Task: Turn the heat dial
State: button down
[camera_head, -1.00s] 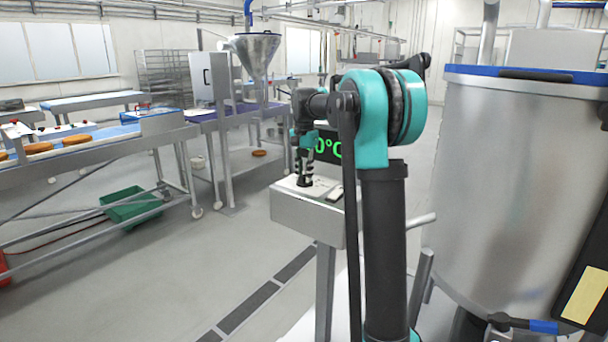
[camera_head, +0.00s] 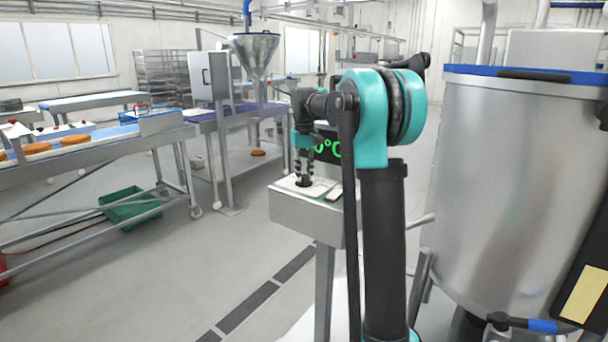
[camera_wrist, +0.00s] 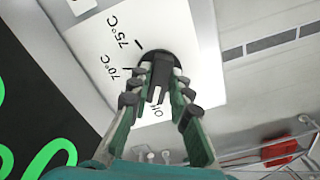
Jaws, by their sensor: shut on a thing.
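In the head view my gripper (camera_head: 304,172) points down onto the top of a metal control box (camera_head: 305,217); the dial there is mostly hidden by the fingers. A black display (camera_head: 328,146) with green digits ending in "0°C" stands behind my gripper, partly covered by my arm.
A large steel kettle (camera_head: 510,190) with a blue rim stands at the right. A conveyor table (camera_head: 100,150) with round brown items and a green crate (camera_head: 130,207) are at the left. The floor between is clear.

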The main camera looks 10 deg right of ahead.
aim_at(305, 175)
jog(key=shift+n, duration=1.7)
jog(key=c, duration=1.4)
grip_release()
notch_tip(305, 175, up, 12)
